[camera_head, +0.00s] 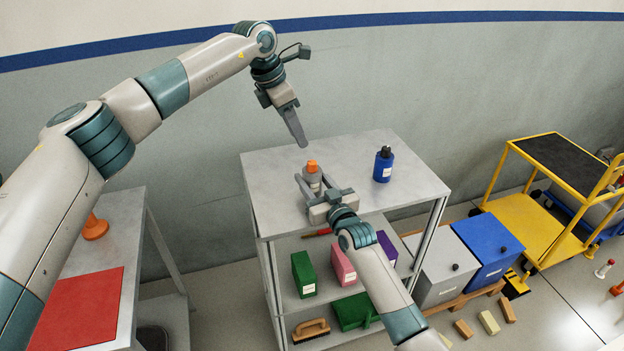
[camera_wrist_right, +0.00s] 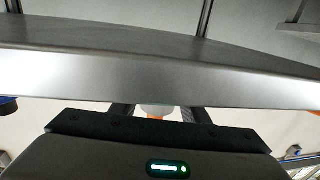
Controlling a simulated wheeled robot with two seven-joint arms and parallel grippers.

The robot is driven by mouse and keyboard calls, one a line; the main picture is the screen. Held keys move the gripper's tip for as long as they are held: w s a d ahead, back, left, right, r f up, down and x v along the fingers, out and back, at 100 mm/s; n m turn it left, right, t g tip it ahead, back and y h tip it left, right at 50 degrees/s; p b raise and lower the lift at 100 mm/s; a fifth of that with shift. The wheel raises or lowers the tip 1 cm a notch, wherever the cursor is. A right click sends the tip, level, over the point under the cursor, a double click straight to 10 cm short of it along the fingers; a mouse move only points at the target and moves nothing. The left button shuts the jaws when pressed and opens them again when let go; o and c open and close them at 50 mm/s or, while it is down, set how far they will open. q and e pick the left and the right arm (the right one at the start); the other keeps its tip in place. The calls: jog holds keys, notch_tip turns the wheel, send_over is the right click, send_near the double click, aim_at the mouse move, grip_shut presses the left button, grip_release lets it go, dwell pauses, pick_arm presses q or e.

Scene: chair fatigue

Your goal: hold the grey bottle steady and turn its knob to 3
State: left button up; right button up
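The grey bottle (camera_head: 313,183) with its orange knob (camera_head: 312,166) stands upright on the top of a grey shelf table (camera_head: 265,184). My right gripper (camera_head: 316,179) reaches in from the front, its two fingers apart on either side of the bottle. In the right wrist view the bottle (camera_wrist_right: 157,109) shows between the fingers, with a gap on each side. Its orange knob (camera_wrist_right: 156,118) is partly hidden by the gripper's body. My left gripper (camera_head: 304,146) points down above and behind the bottle, clear of it. Its fingers are seen edge-on. The knob's marks are too small to read.
A blue bottle (camera_head: 383,165) with a dark top stands to the right on the same table. Several coloured boxes, among them a green one (camera_head: 303,274), sit on the shelf below. A side table with a red mat (camera_head: 82,308) is at left.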

jog(key=c, duration=0.5)
pick_arm(q)
jog(key=shift+o, duration=1.1)
pick_arm(e)
jog(key=shift+c, duration=0.7)
pick_arm(q)
jog(key=n+t+y, duration=0.2)
jog(key=n+y, duration=0.2)
jog(key=n, duration=0.8)
send_near(312, 162)
jog(key=v, duration=0.2)
jog(key=n, duration=0.1)
jog(key=d+n, duration=0.1)
jog(key=n, duration=0.1)
jog(key=s+r+n+y, duration=0.1)
jog(key=n, duration=0.1)
jog(key=shift+d+r, duration=0.15)
jog(key=shift+t, duration=0.3)
jog(key=x, duration=1.2)
jog(key=shift+s, duration=0.1)
